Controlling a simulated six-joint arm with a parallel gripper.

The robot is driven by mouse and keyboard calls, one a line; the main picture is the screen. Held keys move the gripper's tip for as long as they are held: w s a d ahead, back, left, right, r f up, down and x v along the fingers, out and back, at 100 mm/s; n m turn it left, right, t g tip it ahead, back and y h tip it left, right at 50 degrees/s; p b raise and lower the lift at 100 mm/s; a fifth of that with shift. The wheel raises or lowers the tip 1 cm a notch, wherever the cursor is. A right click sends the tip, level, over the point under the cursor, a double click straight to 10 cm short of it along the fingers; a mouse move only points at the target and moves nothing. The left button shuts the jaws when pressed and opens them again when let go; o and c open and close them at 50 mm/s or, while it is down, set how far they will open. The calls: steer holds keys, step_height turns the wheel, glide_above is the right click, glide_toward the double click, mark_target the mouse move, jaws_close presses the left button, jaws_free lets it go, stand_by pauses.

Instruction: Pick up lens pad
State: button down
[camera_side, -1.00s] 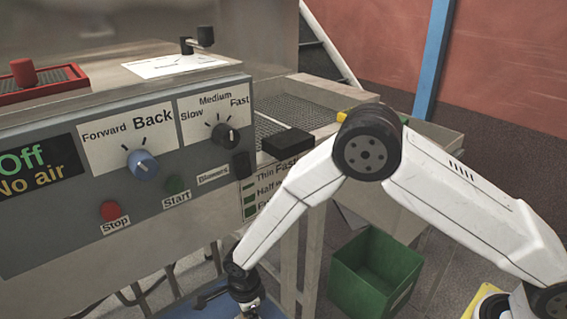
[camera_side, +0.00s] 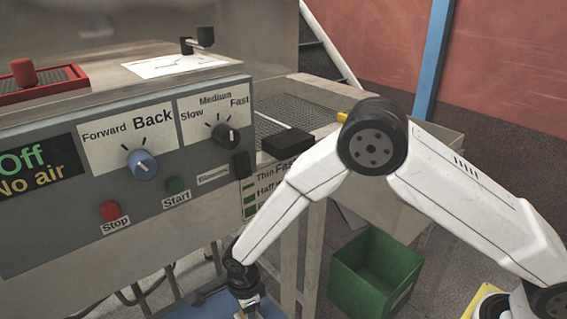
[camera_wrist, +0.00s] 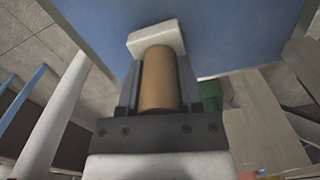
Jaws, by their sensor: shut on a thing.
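The lens pad (camera_wrist: 158,82) shows in the wrist view as a brown cylinder with a pale white block at its far end. My gripper (camera_wrist: 158,68) is shut on the brown cylinder, with one dark finger on each side. The white block sticks out past the fingers, against a blue surface (camera_wrist: 220,30). In the side view my wrist is at the bottom edge, low in front of the machine. The fingers and the lens pad are mostly cut off there.
The machine's control panel (camera_side: 60,225) has knobs and buttons above and left of my wrist. A blue surface (camera_side: 205,308) lies low beside it. A green bin (camera_side: 365,285) stands on the floor to the right. The machine's metal legs are close to my wrist.

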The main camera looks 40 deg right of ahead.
steer(key=shift+r, duration=0.5)
steer(key=s+d+r, duration=0.2)
steer(key=s+r, duration=0.3)
steer(key=s, duration=0.1)
steer(key=s+d+r, duration=0.3)
steer(key=s+r, duration=0.2)
steer(key=s, duration=0.2)
steer(key=shift+d+r, duration=0.35)
steer(key=shift+r, duration=0.05)
steer(key=shift+r, duration=0.1)
